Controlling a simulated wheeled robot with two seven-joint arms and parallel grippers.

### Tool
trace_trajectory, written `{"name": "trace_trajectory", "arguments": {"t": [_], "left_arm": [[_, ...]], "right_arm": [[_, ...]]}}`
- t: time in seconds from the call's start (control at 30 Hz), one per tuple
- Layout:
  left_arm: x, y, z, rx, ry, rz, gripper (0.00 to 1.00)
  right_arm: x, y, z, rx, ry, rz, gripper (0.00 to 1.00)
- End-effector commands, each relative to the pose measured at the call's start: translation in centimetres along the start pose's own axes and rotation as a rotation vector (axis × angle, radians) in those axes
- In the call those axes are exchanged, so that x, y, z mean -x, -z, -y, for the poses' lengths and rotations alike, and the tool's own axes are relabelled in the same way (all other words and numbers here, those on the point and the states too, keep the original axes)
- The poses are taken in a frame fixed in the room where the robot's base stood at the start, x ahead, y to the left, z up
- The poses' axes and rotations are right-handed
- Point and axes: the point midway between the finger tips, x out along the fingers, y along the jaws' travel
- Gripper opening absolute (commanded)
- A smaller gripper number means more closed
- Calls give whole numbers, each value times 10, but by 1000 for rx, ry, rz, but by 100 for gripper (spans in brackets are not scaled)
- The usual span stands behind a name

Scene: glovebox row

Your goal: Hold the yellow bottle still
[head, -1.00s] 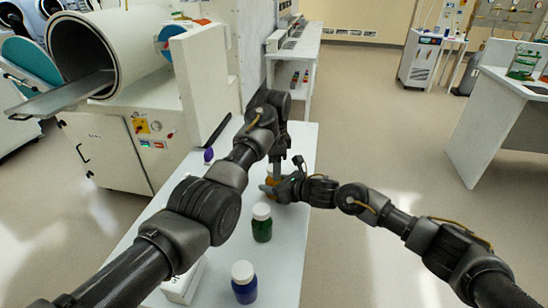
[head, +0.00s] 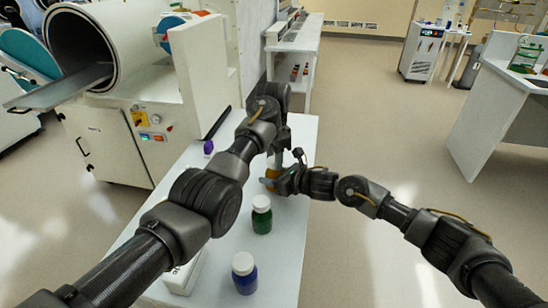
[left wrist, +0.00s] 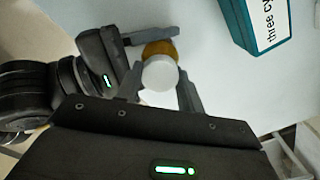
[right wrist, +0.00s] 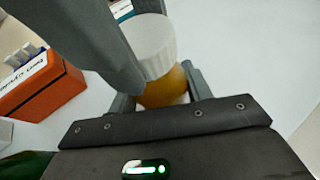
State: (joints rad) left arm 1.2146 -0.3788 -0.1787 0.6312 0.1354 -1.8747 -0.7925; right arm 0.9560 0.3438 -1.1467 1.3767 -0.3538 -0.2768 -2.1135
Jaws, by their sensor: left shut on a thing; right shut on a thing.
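The yellow bottle (head: 270,180) stands on the white table, mostly hidden by my grippers in the head view. Its amber body (right wrist: 168,90) and white ribbed cap (right wrist: 149,36) show in the right wrist view. In the left wrist view the cap (left wrist: 160,75) faces the camera, with the amber body (left wrist: 161,48) behind it. My left gripper (left wrist: 160,88) reaches down from above and is shut on the cap. My right gripper (right wrist: 158,98) comes in from the side and is shut on the body. The cap sits on the bottle.
A green bottle (head: 262,221) and a blue bottle (head: 244,280), both white-capped, stand nearer on the table. A white box (head: 183,278) is at the near left. A purple-topped item (head: 208,147) is farther back. A teal box (left wrist: 268,20) and an orange box (right wrist: 42,85) show in the wrist views.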

Motion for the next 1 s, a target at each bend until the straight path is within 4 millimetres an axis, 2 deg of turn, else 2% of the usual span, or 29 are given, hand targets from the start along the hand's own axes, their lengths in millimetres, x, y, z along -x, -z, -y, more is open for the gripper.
{"name": "trace_trajectory", "arguments": {"t": [0.17, 0.2, 0.37, 0.7, 1.0], "left_arm": [[0, 0, 0, -2, 0, -1, 10], [0, 0, 0, -2, 0, -1, 40], [0, 0, 0, -3, 0, -1, 60], [4, 0, 0, -4, 0, -1, 60], [40, 1, 0, -4, 2, -3, 60]], "right_arm": [[0, 0, 0, 0, 0, -1, 0], [0, 0, 0, 0, 0, -1, 0], [0, 0, 0, 0, 0, -1, 0], [0, 0, 0, 0, -1, -1, 0], [0, 0, 0, 0, -1, -1, 0]]}}
